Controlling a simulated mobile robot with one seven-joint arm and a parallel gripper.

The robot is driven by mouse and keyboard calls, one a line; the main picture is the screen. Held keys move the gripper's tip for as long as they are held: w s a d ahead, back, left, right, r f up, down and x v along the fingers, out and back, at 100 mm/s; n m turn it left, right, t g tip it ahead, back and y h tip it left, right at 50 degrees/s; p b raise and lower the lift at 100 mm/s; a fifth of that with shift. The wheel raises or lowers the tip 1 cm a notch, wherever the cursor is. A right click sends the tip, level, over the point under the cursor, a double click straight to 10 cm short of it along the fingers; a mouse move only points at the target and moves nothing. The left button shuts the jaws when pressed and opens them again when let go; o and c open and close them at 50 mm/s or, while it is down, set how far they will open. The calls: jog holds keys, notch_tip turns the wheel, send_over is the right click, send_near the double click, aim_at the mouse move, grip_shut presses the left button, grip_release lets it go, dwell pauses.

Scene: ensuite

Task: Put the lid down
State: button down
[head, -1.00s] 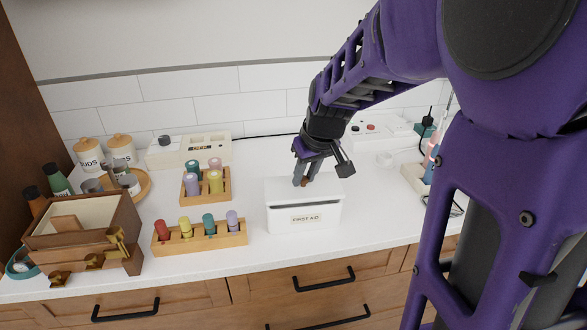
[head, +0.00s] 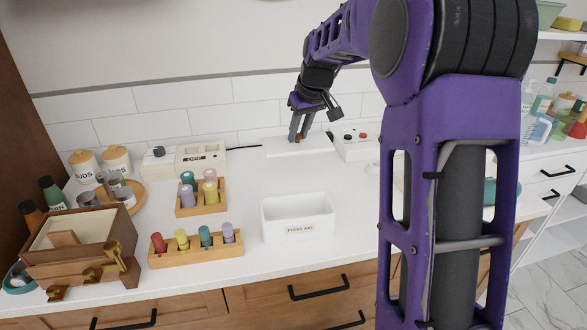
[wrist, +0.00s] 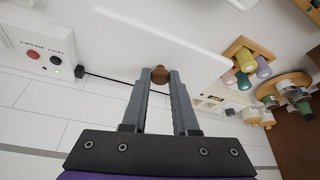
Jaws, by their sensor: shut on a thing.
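The white lid (head: 300,146) is a flat rectangular plate with a small round brown knob (wrist: 159,75). My gripper (head: 298,132) is shut on that knob, with the two fingers on either side of it in the wrist view. The lid is near the back of the counter, behind the box; whether it touches the counter is hard to tell. The white first aid box (head: 298,226) stands open-topped at the middle front of the counter, and its inside looks empty.
A rack of colored rolls (head: 196,250) stands left of the box, with a second rack (head: 201,207) behind it. A wooden drawer box (head: 75,245) is far left. A switch panel (head: 187,160) and a test/reset outlet (head: 356,142) flank the lid. Bare counter lies between lid and box.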

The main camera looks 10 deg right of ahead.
aim_at(312, 134)
jog(key=w+d+f, duration=0.3)
jog(key=w+f, duration=0.2)
jog(key=w, duration=0.3)
notch_tip(312, 134, down, 10)
jog(key=shift+w+d+r+b, duration=0.15)
jog(key=shift+r+b, duration=0.05)
jog(key=shift+b, duration=0.45)
jog(key=shift+f, duration=0.1)
jog(key=shift+f, duration=0.15)
jog(key=c, duration=0.7)
grip_release()
jog(key=shift+r, duration=0.55)
jog(key=p+v, duration=0.1)
jog(key=v, duration=1)
jog(key=shift+r, duration=0.2)
jog(key=shift+r, duration=0.1)
